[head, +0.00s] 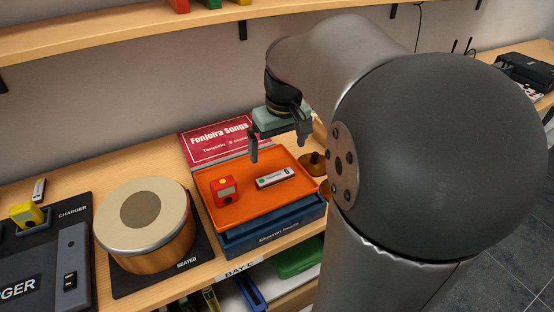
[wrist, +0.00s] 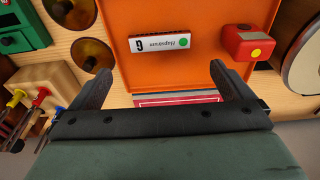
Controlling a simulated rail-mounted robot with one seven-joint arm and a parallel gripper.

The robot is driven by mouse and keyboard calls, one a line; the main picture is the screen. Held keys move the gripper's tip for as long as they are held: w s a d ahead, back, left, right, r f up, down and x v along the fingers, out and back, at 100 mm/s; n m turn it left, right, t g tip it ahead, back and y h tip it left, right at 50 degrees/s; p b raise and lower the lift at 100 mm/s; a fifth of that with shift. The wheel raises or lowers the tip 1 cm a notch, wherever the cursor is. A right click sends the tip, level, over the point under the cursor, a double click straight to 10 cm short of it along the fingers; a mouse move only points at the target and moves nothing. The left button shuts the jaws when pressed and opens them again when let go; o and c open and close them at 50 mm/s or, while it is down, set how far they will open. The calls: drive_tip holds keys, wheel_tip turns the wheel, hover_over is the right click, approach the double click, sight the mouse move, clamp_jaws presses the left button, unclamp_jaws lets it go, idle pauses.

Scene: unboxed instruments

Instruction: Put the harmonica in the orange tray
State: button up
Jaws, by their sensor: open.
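The harmonica (head: 275,178) is a small pale bar with a green dot and a dark number. It lies inside the orange tray (head: 251,206), toward its right side. The wrist view shows the harmonica (wrist: 161,39) on the floor of the orange tray (wrist: 200,73), just beyond my fingertips. My gripper (head: 279,148) is open and empty, above the back part of the tray and apart from the harmonica. In the wrist view my gripper (wrist: 160,72) has its two fingers spread wide with nothing between them.
A red box with a yellow button (head: 224,190) shares the tray, left of the harmonica. The tray sits on a dark blue box (head: 272,235). A red songbook (head: 218,139) lies behind. A drum (head: 147,220) stands left; wooden-and-brass round pieces (wrist: 92,54) are beside the tray.

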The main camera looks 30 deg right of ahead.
drive_tip(key=shift+g, duration=0.4)
drive_tip(key=s+a+f, duration=0.1)
drive_tip(key=s+a, duration=0.1)
drive_tip(key=a, duration=0.1)
drive_tip(key=s+a+f, duration=0.2)
drive_tip(key=s+a, duration=0.1)
drive_tip(key=s+a+f, duration=0.1)
drive_tip(key=s+a, duration=0.1)
drive_tip(key=a, duration=0.1)
drive_tip(key=shift+s+a+f, duration=0.15)
drive_tip(key=shift+s+a, duration=0.05)
drive_tip(key=shift+s, duration=0.1)
drive_tip(key=s+a+f, duration=0.4)
drive_tip(key=s+f, duration=0.2)
drive_tip(key=s, duration=0.2)
drive_tip(key=shift+a+n+g, duration=0.3)
drive_tip(key=shift+a, duration=0.05)
